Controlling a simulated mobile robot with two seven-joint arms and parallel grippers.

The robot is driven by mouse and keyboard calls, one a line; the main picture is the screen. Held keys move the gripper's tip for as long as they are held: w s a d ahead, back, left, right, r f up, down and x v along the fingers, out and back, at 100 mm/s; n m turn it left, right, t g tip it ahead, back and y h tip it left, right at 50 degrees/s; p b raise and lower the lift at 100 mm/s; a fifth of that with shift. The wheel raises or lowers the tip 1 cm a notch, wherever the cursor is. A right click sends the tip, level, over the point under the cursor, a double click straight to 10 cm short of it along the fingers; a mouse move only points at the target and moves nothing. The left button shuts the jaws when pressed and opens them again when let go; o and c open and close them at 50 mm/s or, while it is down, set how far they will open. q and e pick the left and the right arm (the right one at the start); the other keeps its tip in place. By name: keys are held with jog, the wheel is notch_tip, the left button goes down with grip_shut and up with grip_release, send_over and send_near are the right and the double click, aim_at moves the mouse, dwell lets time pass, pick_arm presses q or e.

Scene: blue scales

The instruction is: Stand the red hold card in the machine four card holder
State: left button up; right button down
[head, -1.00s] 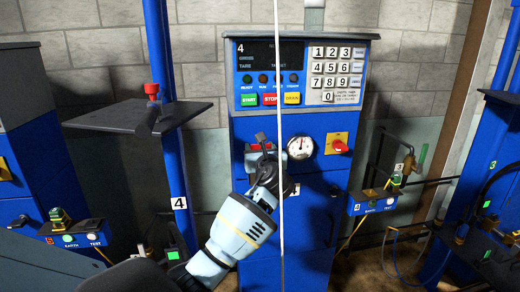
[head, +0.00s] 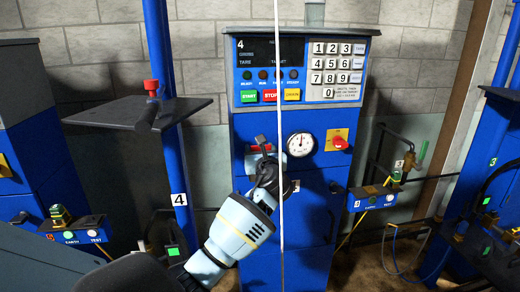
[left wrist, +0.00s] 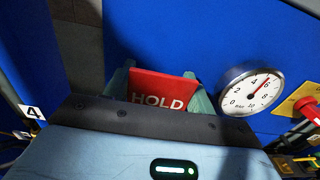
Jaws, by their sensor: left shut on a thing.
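The red hold card (left wrist: 160,90) shows its white HOLD lettering in the left wrist view, just beyond the gripper body, with a pale grey-green edge on each side. In the head view a small part of the card (head: 256,149) shows beside my dark fingers. My left gripper (head: 263,143) is shut on it in front of machine four's blue front. My right gripper is out of view.
A round gauge (head: 300,144) and a red knob on a yellow plate (head: 339,142) are close right of my gripper. The keypad panel (head: 337,72) is above. A thin white vertical line (head: 280,220) crosses before the machine. A dark shelf (head: 110,112) stands left.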

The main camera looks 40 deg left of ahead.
pick_arm(q)
jog(key=shift+f, duration=0.1)
jog(key=o, duration=1.1)
jog(key=shift+v, duration=3.9)
